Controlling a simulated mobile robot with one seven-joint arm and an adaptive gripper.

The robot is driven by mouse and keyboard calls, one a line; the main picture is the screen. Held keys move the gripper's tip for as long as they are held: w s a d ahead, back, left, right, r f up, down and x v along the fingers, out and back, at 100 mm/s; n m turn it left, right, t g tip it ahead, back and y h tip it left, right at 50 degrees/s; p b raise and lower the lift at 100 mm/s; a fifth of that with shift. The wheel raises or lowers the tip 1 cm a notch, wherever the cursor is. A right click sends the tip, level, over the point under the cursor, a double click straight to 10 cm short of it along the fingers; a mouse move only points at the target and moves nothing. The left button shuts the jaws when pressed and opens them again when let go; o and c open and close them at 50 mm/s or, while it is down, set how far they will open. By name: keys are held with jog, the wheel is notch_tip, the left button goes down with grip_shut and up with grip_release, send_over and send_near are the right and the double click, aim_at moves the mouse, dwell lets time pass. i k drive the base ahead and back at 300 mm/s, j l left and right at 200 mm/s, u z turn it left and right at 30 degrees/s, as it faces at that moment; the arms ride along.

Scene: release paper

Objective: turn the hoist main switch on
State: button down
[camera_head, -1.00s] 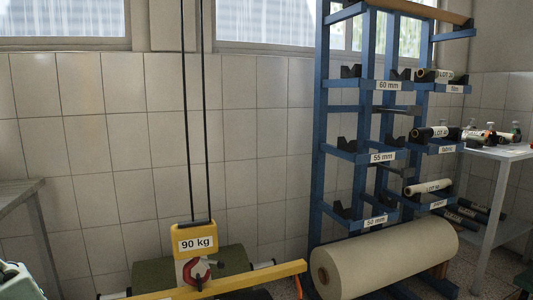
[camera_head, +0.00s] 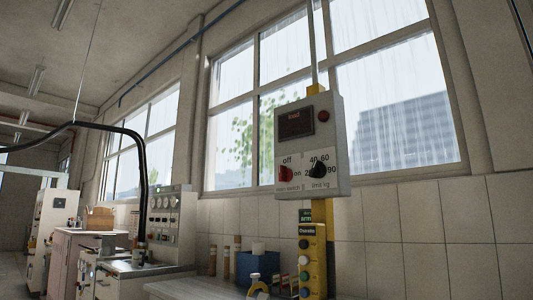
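The grey hoist control box (camera_head: 334,140) hangs in front of the window at right of centre in the head view. Its red main switch knob (camera_head: 286,173) sits low on the left of its face, with "off" printed above it and "on" to its right. I cannot tell for sure which way the knob points. A black limit dial (camera_head: 318,169) marked in kg is to its right. Above are a dark display (camera_head: 296,122) with small red characters, too small to read surely, and a dark red round lamp or button (camera_head: 323,115). My gripper is not in view.
A yellow pendant (camera_head: 312,258) with several buttons is below the box. A bench (camera_head: 170,289) with a blue bin (camera_head: 258,269) and brown cylinders stands below left. A machine with a panel of gauges (camera_head: 168,221) and a black hose (camera_head: 142,165) are further left.

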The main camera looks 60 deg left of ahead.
aim_at(285, 174)
jog(key=u, duration=1.5)
